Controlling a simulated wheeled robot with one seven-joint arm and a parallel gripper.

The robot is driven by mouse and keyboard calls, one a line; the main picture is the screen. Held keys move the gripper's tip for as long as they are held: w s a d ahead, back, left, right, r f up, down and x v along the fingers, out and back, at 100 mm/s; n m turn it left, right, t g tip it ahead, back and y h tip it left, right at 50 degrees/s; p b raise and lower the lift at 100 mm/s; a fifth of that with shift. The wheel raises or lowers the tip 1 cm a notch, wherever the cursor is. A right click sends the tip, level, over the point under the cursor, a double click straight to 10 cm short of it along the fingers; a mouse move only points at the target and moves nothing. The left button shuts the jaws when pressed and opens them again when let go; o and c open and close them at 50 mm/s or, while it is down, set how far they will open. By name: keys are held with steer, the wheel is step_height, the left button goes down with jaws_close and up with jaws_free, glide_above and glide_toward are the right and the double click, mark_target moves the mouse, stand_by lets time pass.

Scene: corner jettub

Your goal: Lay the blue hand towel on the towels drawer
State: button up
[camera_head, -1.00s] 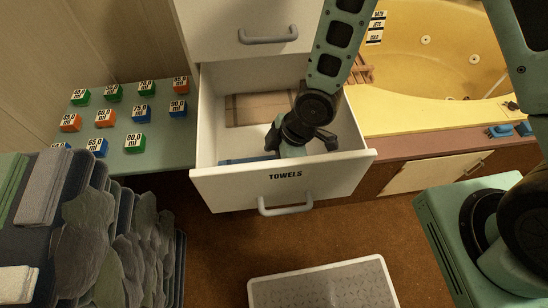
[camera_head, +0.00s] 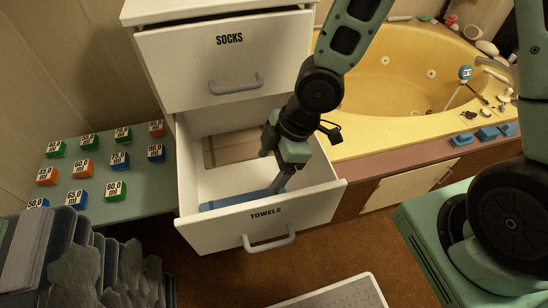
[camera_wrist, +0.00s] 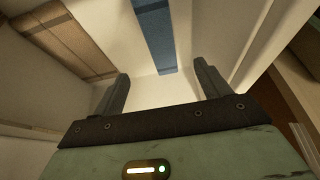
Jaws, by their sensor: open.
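The towels drawer (camera_head: 262,229) is pulled open, its white front marked TOWELS. The blue hand towel (camera_head: 232,199) lies flat on the drawer floor along the inner side of the front. It shows as a blue strip in the wrist view (camera_wrist: 156,36). My gripper (camera_head: 278,189) is inside the drawer, pointing down, near the right part of the towel. In the wrist view its two fingers (camera_wrist: 161,84) stand wide apart with nothing between them. The towel's near end lies beyond the fingertips, apart from them. My gripper hides part of the towel in the head view.
A brown folded item (camera_head: 232,148) lies at the back of the drawer. The yellow tub (camera_head: 390,80) is at right.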

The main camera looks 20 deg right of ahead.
steer(key=s+d+r+m+h, duration=0.2)
steer(key=s+r+m, duration=0.3)
steer(key=r, duration=0.2)
steer(key=s+d+r+m+h, duration=0.1)
steer(key=s+r+m, duration=0.4)
steer(key=r, duration=0.3)
steer(key=shift+s+d+r+h, duration=0.15)
steer(key=shift+s+d+h, duration=0.25)
steer(key=shift+s, duration=0.1)
